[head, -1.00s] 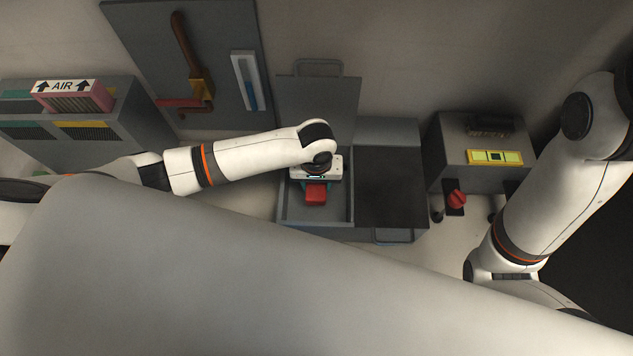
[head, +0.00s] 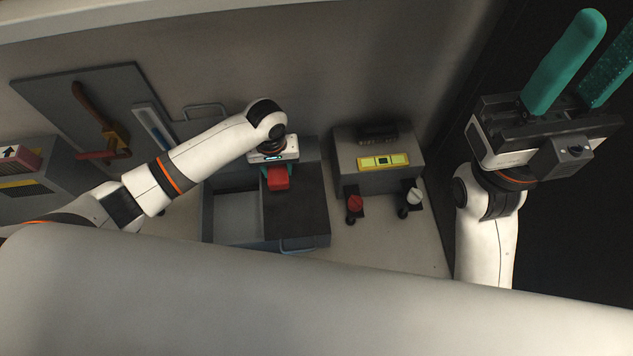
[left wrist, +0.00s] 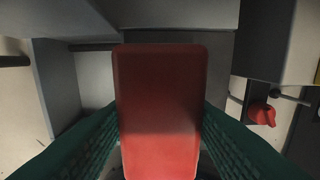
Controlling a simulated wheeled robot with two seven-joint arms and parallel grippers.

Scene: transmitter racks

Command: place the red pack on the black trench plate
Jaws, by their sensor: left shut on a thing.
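The red pack (head: 279,183) is held between the teal fingers of my left gripper (head: 278,174), which is shut on it. In the left wrist view the pack (left wrist: 160,112) fills the middle, with a teal finger on each side. The black trench plate (head: 298,212) is the dark flat area in the right half of the grey box. The pack appears over the plate's upper left part in the head view; its height above it is hard to tell. My right gripper (head: 585,72) is raised at the far right, open and empty.
The open grey compartment (head: 236,215) lies left of the plate. A grey unit with a yellow panel (head: 384,161) stands to the right, with a red knob (head: 354,203) and a white knob (head: 413,197) before it. A tool board (head: 60,95) leans behind left.

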